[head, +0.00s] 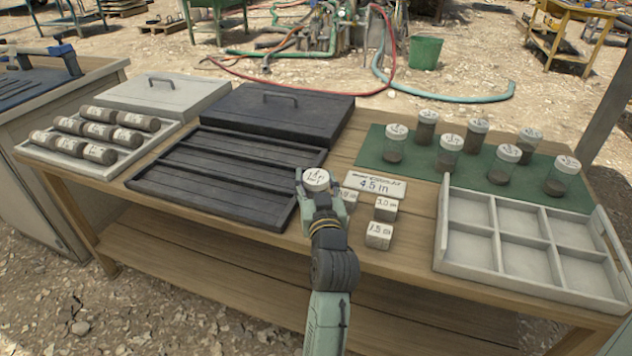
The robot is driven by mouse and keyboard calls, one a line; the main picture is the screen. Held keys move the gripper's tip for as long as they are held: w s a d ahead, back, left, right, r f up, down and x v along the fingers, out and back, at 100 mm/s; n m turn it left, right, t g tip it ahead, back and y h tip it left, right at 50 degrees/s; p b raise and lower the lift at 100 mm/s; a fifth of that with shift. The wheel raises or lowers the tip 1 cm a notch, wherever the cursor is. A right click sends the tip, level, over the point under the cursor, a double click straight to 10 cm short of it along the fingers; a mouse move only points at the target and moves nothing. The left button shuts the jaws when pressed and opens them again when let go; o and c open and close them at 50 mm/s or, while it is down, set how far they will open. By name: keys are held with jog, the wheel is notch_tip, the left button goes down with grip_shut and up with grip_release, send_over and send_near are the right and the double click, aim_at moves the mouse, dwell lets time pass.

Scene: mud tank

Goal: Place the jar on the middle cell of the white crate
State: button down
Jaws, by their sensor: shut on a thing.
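My gripper (322,190) is shut on a jar (316,180) over the table's front middle. The jar's white lid with dark writing faces up; most of its body is hidden by the fingers. The white crate (525,286) lies at the table's right end, well to the right of my gripper. It has two rows of three cells, and all of them look empty. I cannot tell which row's middle cell is meant.
Several white-lidded jars (447,152) stand on a green mat (376,150) behind the crate. Labelled white blocks (379,235) and a "4.5 in" sign (375,186) stand just right of my gripper. A black tray (215,165) and core samples (100,130) lie left.

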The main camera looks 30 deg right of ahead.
jog(key=shift+f, duration=0.6)
jog(key=c, duration=0.8)
grip_release()
jog(key=shift+f, duration=0.25)
jog(key=shift+o, duration=0.2)
jog(key=shift+r, duration=0.25)
jog(key=v, duration=0.6)
jog(key=r+v, duration=0.1)
jog(key=v, duration=0.2)
jog(key=shift+s+a+r+b, duration=0.1)
jog(key=shift+s+a+b, duration=0.1)
jog(key=shift+b, duration=0.1)
jog(key=shift+s+r+p, duration=0.1)
jog(key=shift+r+p, duration=0.2)
jog(key=shift+p, duration=0.9)
jog(key=shift+s+a+p, duration=0.25)
jog(key=shift+s+p, duration=0.3)
jog(key=shift+p, duration=0.55)
jog(key=shift+s+a+f+p, duration=0.2)
jog(key=shift+s+p, duration=0.3)
jog(key=shift+p, duration=0.2)
